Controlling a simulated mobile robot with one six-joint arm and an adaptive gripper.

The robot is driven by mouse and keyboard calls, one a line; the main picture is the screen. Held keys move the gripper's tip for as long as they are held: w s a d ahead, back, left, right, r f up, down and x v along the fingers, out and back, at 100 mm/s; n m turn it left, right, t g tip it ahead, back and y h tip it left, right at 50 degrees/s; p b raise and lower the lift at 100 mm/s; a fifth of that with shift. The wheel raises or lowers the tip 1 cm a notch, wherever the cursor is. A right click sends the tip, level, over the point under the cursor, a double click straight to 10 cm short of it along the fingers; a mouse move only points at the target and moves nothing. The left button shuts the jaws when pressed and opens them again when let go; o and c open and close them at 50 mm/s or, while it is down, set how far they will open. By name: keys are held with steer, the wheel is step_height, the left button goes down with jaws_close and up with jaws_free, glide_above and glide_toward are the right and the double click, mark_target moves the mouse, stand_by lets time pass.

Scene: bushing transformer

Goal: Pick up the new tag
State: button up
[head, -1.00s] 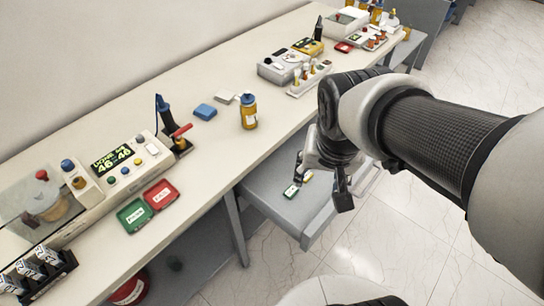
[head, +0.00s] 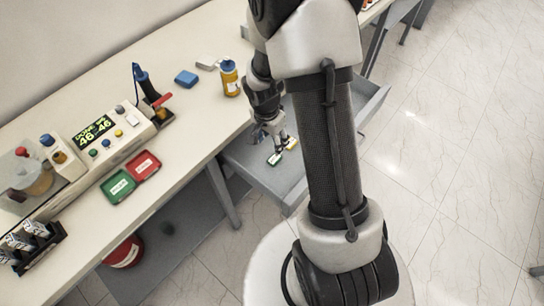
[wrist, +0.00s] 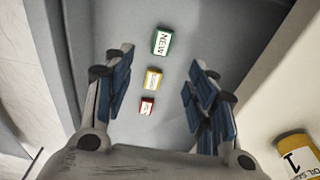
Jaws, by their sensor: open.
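The new tag is a green block with a white label reading NEW (wrist: 161,41). It lies in the open grey drawer (wrist: 215,45), the farthest of a row of three tags in the wrist view. In the head view the green tag (head: 275,159) lies by my fingertips. A yellow tag (wrist: 153,79) and a red tag (wrist: 147,106) lie in line with it. My gripper (wrist: 158,95) is open and empty above the drawer, its blue-padded fingers either side of the row. In the head view my gripper (head: 275,142) points down into the drawer.
The bench (head: 205,120) stands along the drawer's side, with a yellow bottle (head: 229,78) near its edge. A blue block (head: 186,78), green tray (head: 118,187) and red tray (head: 143,165) are on the bench. My arm hides part of the drawer.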

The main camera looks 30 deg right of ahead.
steer(key=b, duration=0.2)
glide_above(274, 158)
steer(key=s, duration=0.1)
steer(key=f, duration=0.4)
steer(key=a+f, duration=0.1)
steer(key=f, duration=0.2)
steer(key=shift+w+d+f+b, duration=0.15)
steer(key=shift+f+b, duration=0.25)
steer(key=shift+f, duration=0.65)
steer(key=shift+w+d+f+b, duration=0.1)
steer(key=shift+f+b, duration=0.3)
steer(key=shift+f, duration=0.6)
steer(key=shift+w+d+f+b, duration=0.15)
steer(key=shift+f+b, duration=0.25)
steer(key=shift+f, duration=0.65)
steer(key=shift+r, duration=0.1)
steer(key=shift+s, duration=0.1)
steer(key=shift+c, duration=0.6)
steer(key=c, duration=0.8)
steer(key=shift+o, duration=0.2)
steer(key=shift+r, duration=0.1)
